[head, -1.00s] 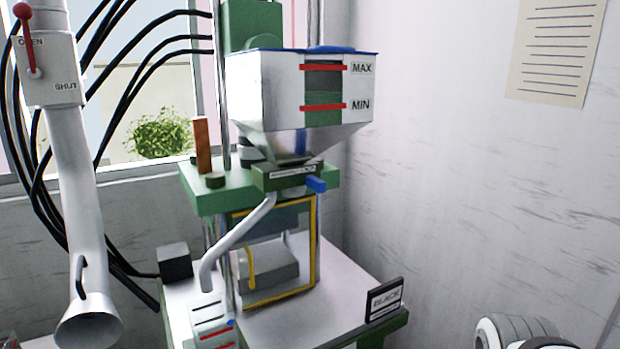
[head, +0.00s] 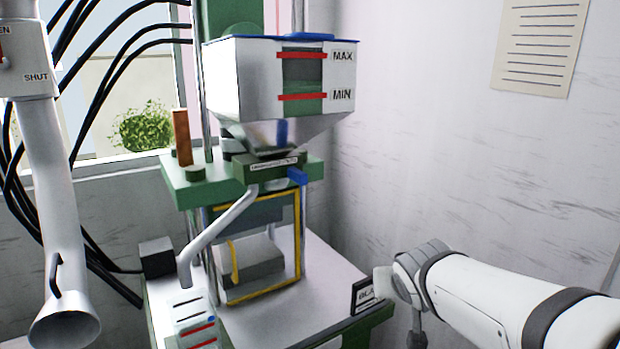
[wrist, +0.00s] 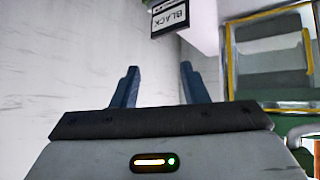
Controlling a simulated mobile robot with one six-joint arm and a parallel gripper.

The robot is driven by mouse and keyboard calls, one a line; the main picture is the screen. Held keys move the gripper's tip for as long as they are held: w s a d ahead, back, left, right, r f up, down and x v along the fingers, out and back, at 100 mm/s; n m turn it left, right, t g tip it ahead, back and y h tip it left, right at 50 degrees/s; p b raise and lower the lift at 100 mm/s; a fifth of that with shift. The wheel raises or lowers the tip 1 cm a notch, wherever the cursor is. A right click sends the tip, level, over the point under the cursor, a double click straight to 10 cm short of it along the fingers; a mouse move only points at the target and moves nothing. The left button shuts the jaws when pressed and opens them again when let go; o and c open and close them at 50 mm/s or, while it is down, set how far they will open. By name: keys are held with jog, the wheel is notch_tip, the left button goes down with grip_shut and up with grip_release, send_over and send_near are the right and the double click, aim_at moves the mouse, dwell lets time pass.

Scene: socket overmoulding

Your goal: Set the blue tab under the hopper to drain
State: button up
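The blue tab (head: 297,176) sticks out at the right side of the green slide block (head: 262,170) under the hopper (head: 270,85). The writing on the block is too small to read. The hopper is white with red MAX and MIN marks and a window. A grey drain pipe (head: 215,235) slopes down left from the block. My gripper's blue fingers (wrist: 157,85) are apart and empty in the wrist view. In the head view my arm is at the lower right, below and to the right of the tab; the fingers are not clear there.
A BLACK sign (head: 364,294) stands at the table's right corner, near my arm; it also shows in the wrist view (wrist: 171,18). A white container with marked lines (head: 192,318) is below the pipe. A large white tube (head: 58,210) hangs at left. The wall side is open.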

jog(key=w+a+r+t+y, duration=0.1)
jog(key=w+a+r+t, duration=0.15)
jog(key=w, duration=0.35)
jog(key=n+t+y, duration=0.3)
jog(key=n+y, duration=0.3)
jog(key=y, duration=0.4)
send_near(305, 179)
jog(key=x, duration=0.4)
jog(key=shift+w+b, duration=0.3)
jog(key=shift+w, duration=0.1)
jog(key=shift+w+a+n, duration=0.1)
jog(key=shift+a+n, duration=0.2)
jog(key=shift+a, duration=0.05)
jog(key=x, duration=0.7)
jog(key=shift+w+a+p, duration=0.1)
jog(key=shift+w+p, duration=0.05)
jog(key=shift+p, duration=0.2)
grip_shut()
